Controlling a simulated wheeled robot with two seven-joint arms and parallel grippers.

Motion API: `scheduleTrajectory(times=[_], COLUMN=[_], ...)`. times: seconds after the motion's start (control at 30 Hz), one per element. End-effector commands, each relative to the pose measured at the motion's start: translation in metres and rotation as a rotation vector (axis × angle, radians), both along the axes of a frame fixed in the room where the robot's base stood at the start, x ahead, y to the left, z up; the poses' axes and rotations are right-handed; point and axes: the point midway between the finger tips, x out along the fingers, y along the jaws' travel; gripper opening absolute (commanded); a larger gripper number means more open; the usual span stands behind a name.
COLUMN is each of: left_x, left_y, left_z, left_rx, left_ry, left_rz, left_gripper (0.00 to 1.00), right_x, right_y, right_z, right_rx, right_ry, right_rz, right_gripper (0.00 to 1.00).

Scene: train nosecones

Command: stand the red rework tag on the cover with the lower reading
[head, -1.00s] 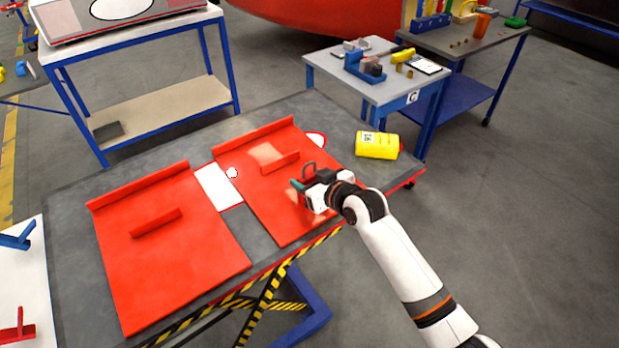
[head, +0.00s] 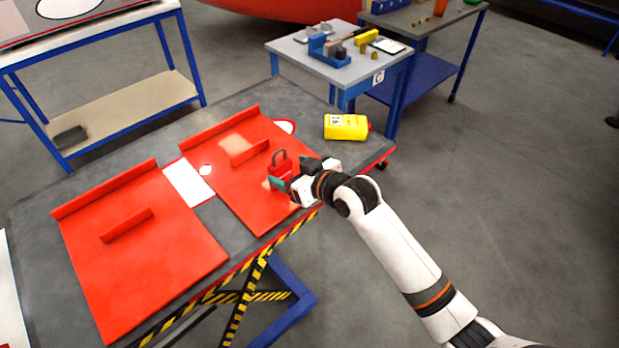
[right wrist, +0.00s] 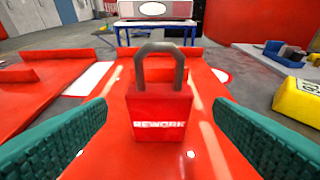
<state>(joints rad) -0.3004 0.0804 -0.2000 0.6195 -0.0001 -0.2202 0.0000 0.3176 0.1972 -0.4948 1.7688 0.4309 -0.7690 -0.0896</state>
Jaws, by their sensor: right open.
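The red rework tag (head: 280,164) is a padlock-shaped block with a dark loop handle. It stands upright on the right red cover (head: 262,212), near that cover's right side. In the right wrist view the tag (right wrist: 161,108) faces me, with "REWORK" in white. My right gripper (head: 291,176) is open; its teal fingers lie left and right of the tag in the wrist view, with gaps, and the tag stands just beyond the fingertips. The left red cover (head: 140,265) is empty apart from its raised ribs. I cannot read any reading. My left gripper is out of view.
A yellow bottle-like item (head: 346,127) lies at the table's right end. A small grey-topped table (head: 290,48) with tools stands behind.

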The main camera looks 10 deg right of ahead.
Motion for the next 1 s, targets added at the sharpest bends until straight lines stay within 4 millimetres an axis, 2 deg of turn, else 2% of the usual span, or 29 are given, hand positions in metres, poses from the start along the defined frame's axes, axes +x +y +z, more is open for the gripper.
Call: scheduleTrajectory(times=[0.2, 0.4, 1.0], left_x=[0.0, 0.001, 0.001], left_y=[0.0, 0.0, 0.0], left_z=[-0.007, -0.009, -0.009], left_rx=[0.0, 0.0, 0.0], left_ry=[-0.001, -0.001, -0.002], left_rz=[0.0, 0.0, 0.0], left_gripper=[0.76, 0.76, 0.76], right_x=[-0.033, -0.05, -0.054], right_y=[-0.023, -0.036, -0.039], right_z=[0.015, 0.025, 0.027], right_rx=[-0.002, -0.001, -0.001], right_ry=[-0.002, -0.001, 0.001], right_rz=[0.001, 0.0, 0.0], right_gripper=[0.76, 0.76, 0.76])
